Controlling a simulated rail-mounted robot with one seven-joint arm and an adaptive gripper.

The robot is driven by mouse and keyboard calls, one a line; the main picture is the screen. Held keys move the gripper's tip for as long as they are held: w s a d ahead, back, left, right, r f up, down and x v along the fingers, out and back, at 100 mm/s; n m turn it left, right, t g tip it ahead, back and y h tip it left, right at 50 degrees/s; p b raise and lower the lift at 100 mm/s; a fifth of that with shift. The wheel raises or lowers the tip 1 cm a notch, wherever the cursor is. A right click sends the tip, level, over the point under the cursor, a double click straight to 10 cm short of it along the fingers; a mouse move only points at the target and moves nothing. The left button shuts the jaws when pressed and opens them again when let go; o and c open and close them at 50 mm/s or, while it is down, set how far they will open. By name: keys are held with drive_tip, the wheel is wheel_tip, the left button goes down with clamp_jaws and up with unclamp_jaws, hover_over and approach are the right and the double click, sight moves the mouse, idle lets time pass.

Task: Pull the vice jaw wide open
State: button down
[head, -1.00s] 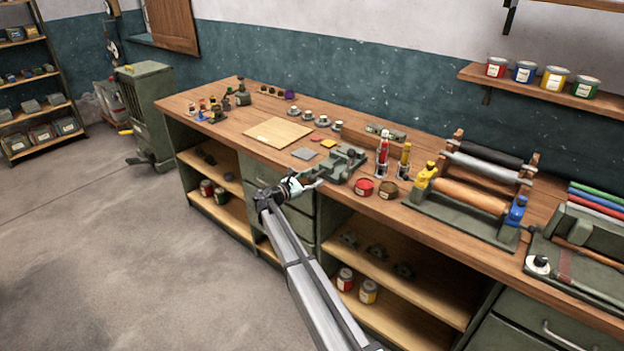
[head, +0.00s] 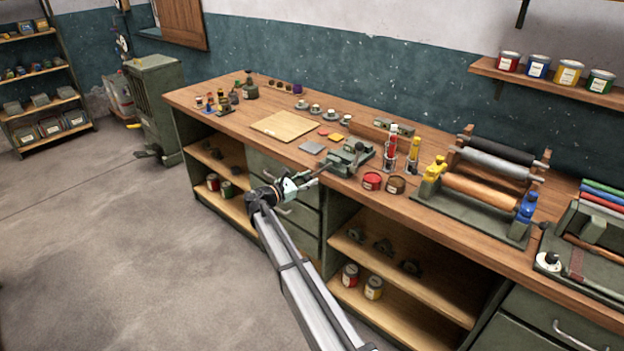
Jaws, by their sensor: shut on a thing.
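The vice (head: 350,158) is a grey-green metal block on the front part of the wooden bench. A thin dark part of it reaches left past the bench's front edge towards my gripper (head: 305,181). My gripper is in front of that edge, to the lower left of the vice body. Its fingers are shut on the end of that dark part, which seems to belong to the vice jaw. The fingers hide the exact contact, and the jaw gap is too small to judge from here.
The workbench (head: 232,118) has a grey plate (head: 312,147) and a pale board (head: 285,126) left of the vice. Open floor lies in front.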

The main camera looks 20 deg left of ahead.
drive_tip(key=c, duration=0.7)
unclamp_jaws()
drive_tip(key=shift+c, duration=0.2)
drive_tip(key=v, duration=1.2)
drive_tip(key=shift+r, duration=0.1)
